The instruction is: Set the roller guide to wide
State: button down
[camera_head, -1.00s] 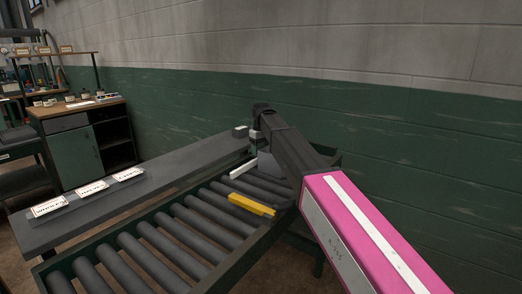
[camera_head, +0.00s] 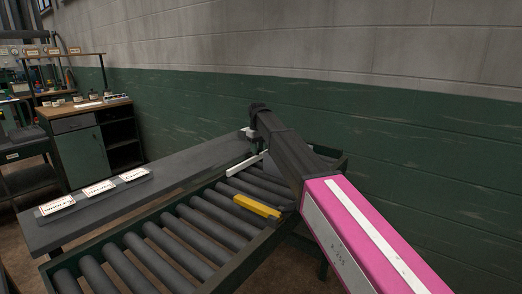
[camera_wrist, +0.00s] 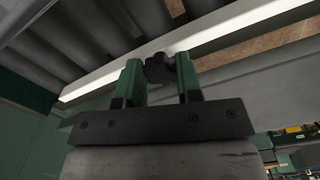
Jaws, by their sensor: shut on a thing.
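The roller guide shows as a white rail (camera_head: 245,164) along the far-left side of the roller conveyor, partly hidden by my arm. A yellow bar (camera_head: 257,206) lies across the rollers on the nearer side. In the wrist view the white rail (camera_wrist: 225,40) runs diagonally past the fingertips, with a dark lobed knob (camera_wrist: 160,68) in front of it. My gripper (camera_wrist: 159,78) has its two green fingers on either side of this knob and is shut on it. In the head view my arm hides the fingers.
The conveyor's dark rollers (camera_head: 150,258) run toward the front left. A long grey bench (camera_head: 150,190) with several white labelled cards stands alongside. A green and grey wall (camera_head: 400,130) closes the far side. A workbench with a cabinet (camera_head: 85,160) stands at the back left.

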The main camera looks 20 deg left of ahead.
jog(key=shift+w+a, duration=0.1)
jog(key=shift+a, duration=0.15)
jog(key=c, duration=0.8)
grip_release()
jog(key=shift+r, duration=0.15)
notch_tip(320, 180, up, 11)
jog(key=shift+f, duration=0.2)
